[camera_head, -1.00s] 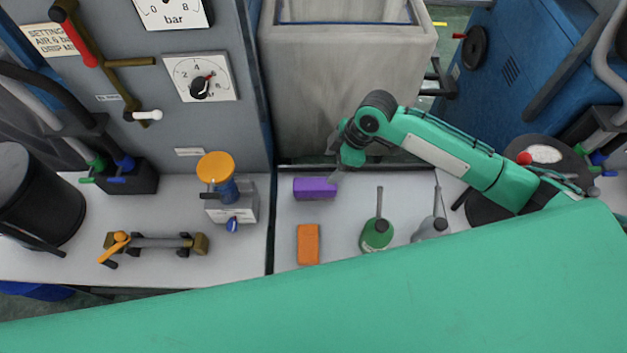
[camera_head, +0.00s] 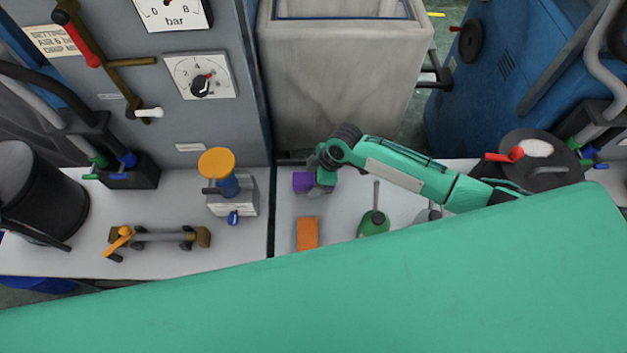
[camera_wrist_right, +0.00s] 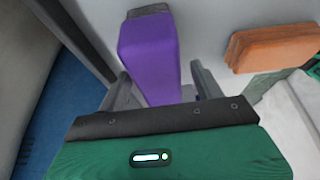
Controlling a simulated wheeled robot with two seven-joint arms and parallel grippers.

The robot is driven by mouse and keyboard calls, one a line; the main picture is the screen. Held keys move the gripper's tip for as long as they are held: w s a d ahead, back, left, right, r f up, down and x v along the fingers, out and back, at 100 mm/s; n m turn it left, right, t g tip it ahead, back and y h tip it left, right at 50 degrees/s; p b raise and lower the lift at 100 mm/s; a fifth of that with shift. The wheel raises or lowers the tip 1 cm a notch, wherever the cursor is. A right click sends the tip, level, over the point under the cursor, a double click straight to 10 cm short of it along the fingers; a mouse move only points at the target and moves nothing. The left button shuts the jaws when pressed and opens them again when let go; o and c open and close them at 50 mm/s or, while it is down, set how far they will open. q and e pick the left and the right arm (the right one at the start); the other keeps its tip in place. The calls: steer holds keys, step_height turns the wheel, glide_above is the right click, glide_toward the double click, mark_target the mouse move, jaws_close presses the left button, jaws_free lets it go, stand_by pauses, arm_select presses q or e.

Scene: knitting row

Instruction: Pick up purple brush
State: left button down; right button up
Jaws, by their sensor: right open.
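The purple brush (camera_head: 303,182) is a block lying on the white tabletop, partly hidden by my right gripper in the head view. In the right wrist view the purple brush (camera_wrist_right: 150,55) shows a dark grey strip at its far end. My right gripper (camera_head: 318,188) is over the right part of the brush. In the wrist view my right gripper (camera_wrist_right: 160,90) is open, with one finger on each side of the brush's near end. I cannot tell whether the fingers touch it. My left gripper is not in view.
An orange block (camera_head: 307,233) lies in front of the purple brush. A green oil can (camera_head: 373,224) and a partly hidden grey can (camera_head: 424,216) stand to the right. A grey basin (camera_head: 340,90) rises behind. An orange-topped blue valve (camera_head: 217,165) stands left.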

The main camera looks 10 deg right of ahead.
steer(key=shift+f, duration=0.25)
stand_by(0.6)
steer(key=c, duration=1.1)
steer(key=shift+r, duration=0.1)
step_height(320, 180, up, 20)
steer(key=b, duration=0.2)
steer(key=shift+r+b, duration=0.15)
steer(key=shift+b, duration=0.2)
